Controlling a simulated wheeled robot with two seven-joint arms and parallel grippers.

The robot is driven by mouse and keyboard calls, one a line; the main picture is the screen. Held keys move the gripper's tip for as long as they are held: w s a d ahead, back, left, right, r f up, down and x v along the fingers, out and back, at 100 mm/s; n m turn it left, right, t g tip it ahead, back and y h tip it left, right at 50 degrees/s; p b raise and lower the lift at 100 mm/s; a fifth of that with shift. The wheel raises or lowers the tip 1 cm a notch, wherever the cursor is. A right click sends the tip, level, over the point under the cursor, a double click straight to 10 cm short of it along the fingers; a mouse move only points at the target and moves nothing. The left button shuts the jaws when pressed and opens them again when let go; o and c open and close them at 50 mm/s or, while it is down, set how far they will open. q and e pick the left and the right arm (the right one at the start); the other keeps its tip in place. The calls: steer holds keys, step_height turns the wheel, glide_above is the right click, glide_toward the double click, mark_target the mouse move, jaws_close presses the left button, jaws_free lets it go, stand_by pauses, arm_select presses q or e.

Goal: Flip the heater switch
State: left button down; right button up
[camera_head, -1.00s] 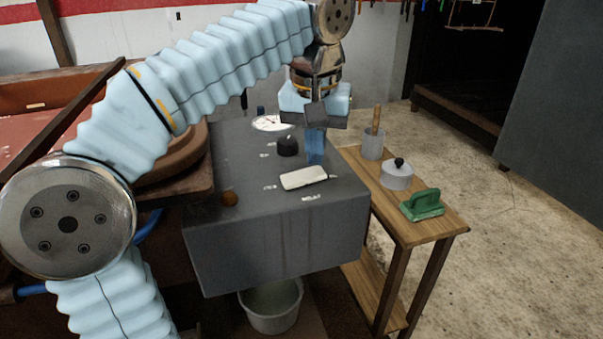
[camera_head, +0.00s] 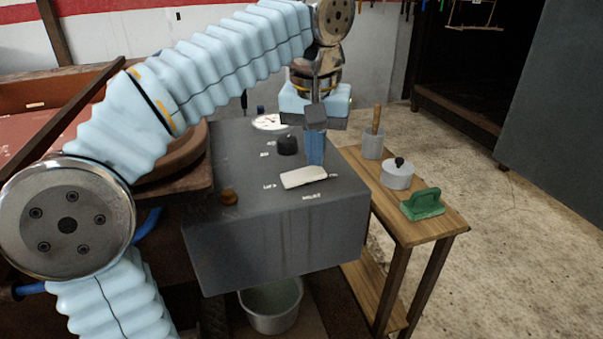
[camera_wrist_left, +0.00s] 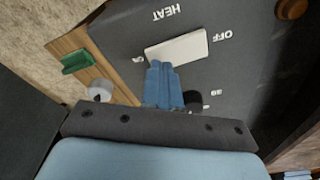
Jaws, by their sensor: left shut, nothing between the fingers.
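The heater switch (camera_head: 304,177) is a pale rocker on top of the dark grey heater box (camera_head: 275,240). It also shows in the left wrist view (camera_wrist_left: 180,47), between the OFF marking and another marking, with HEAT printed beside it. My left gripper (camera_head: 315,162) points down, shut and empty, with blue fingers. Its fingertips are close to the switch's right end in the head view. In the wrist view the fingertips (camera_wrist_left: 161,66) overlap the edge of the switch away from OFF. I cannot tell whether they touch it. My right gripper is not in view.
A black knob (camera_head: 287,145), a round gauge (camera_head: 271,122) and a brown-orange round lamp or button (camera_head: 228,197) are on the box. A bucket (camera_head: 271,305) stands below.

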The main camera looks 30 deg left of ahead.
mark_target(315, 171)
arm_select(q)
steer(key=shift+f+b, duration=0.5)
steer(key=shift+f, duration=0.2)
stand_by(0.3)
steer(key=shift+r+p, duration=0.35)
steer(key=shift+p, duration=0.05)
step_height(315, 171, up, 2)
steer(key=shift+r+p, duration=0.15)
steer(key=shift+p, duration=1)
step_height(315, 171, up, 4)
steer(key=p, duration=0.4)
